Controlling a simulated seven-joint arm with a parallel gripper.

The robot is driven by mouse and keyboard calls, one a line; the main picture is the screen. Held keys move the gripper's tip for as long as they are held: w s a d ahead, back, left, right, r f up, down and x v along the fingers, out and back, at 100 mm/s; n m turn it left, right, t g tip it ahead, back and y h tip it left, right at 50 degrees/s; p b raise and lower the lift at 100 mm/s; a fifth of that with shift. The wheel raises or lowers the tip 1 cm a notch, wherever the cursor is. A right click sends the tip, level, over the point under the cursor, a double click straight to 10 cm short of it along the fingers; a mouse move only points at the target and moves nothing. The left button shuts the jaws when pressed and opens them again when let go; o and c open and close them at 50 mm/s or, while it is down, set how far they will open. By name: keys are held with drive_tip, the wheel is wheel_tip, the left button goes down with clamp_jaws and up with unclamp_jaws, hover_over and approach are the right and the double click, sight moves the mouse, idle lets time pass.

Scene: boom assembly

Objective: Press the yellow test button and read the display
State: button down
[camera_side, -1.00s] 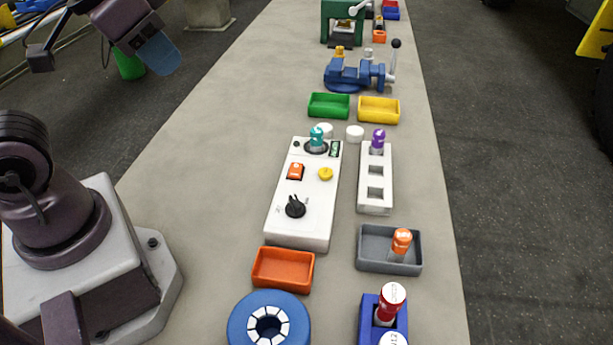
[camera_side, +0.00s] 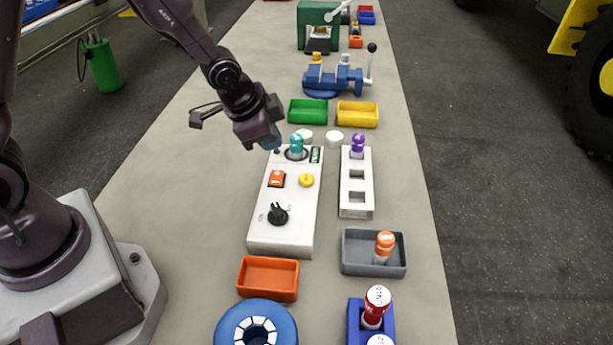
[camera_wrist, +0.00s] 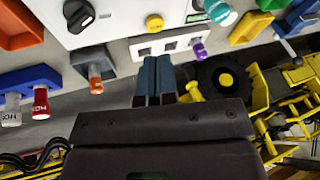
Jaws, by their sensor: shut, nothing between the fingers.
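The yellow test button (camera_side: 306,180) sits on the right side of the white test box (camera_side: 262,233), beside an orange-red rocker switch (camera_side: 276,179) and above a black knob (camera_side: 278,214). The small display (camera_side: 315,155) is at the box's far right corner, too small to read. A teal cylinder (camera_side: 296,143) stands upright next to it. My gripper (camera_side: 271,138) is over the box's far left corner, above and apart from the button. In the wrist view my gripper's blue fingers (camera_wrist: 155,78) are together and empty, and the yellow button (camera_wrist: 154,23) lies beyond them.
A white rack (camera_side: 356,212) with a purple-topped piece (camera_side: 357,145) stands right of the box. Green (camera_side: 308,112) and yellow (camera_side: 357,115) bins, then a blue vise (camera_side: 335,78), lie beyond. A grey tray (camera_side: 373,271) and an orange bin (camera_side: 268,280) are nearer.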

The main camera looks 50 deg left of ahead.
sight(307, 179)
drive_tip(key=w+d+m+t+h, duration=0.1)
drive_tip(key=w+d+m+t, duration=0.1)
drive_tip(key=w+m+t, duration=0.2)
drive_tip(key=w+r, duration=0.1)
drive_tip(key=w, duration=0.1)
drive_tip(key=shift+w+d+h, duration=0.2)
drive_tip(key=shift+w+h, duration=0.1)
drive_tip(key=shift+w, duration=0.05)
drive_tip(key=shift+f, duration=0.2)
drive_tip(key=shift+f, duration=4.3)
drive_tip(key=shift+f, duration=0.4)
